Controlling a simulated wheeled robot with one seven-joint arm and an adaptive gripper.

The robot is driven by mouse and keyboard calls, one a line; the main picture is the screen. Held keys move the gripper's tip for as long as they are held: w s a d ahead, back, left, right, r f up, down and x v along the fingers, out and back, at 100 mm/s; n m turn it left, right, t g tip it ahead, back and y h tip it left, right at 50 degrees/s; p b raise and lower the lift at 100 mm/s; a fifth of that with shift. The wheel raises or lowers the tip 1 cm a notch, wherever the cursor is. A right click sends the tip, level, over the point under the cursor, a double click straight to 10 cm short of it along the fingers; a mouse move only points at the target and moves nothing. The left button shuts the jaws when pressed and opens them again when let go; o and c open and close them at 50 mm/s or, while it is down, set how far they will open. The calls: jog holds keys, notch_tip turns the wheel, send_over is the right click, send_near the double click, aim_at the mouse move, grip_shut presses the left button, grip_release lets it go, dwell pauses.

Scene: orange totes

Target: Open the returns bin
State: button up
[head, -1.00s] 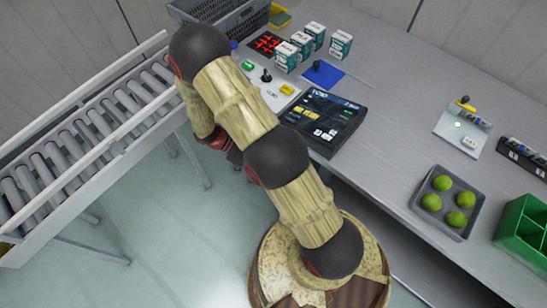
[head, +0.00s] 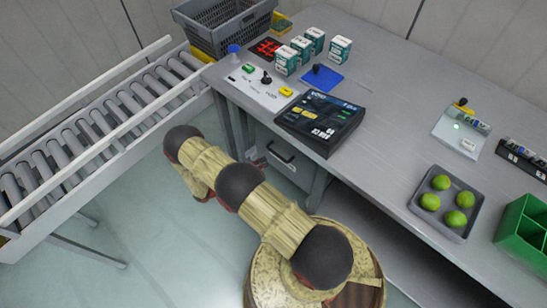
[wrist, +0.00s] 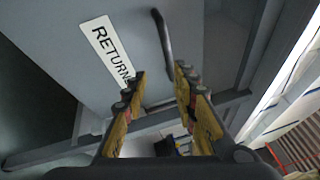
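The returns bin is a grey drawer front (head: 287,164) under the table, with a dark bar handle (head: 280,153). In the wrist view the bin front (wrist: 70,25) carries a white label reading "RETURN…" (wrist: 107,50), partly hidden by a finger. The dark handle (wrist: 163,35) runs up from between the fingertips in that view. My gripper (wrist: 160,77) is open and empty, its two fingers spread on either side of the handle's near end. I cannot tell whether they touch it. In the head view my gripper is mostly hidden behind my arm.
A roller conveyor (head: 95,135) stands left of the table (head: 390,130). On the table are a black console (head: 320,122), a button panel (head: 262,88), several boxes, a tray of limes (head: 445,205) and a green bin (head: 525,235). A grey crate (head: 225,25) stands behind. Table legs flank the drawer.

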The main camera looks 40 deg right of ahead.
aim_at(278, 155)
jog(key=d, duration=0.2)
jog(key=s+d+r+n+b, duration=0.1)
jog(key=d, duration=0.2)
jog(key=s+d+r+n, duration=0.1)
jog(key=d, duration=0.1)
jog(key=shift+s+d+r+h+b, duration=0.1)
jog(key=shift+d+r+h+b, duration=0.15)
jog(key=shift+h+b, duration=0.1)
jog(key=c, duration=0.3)
jog(key=c, duration=0.4)
grip_shut()
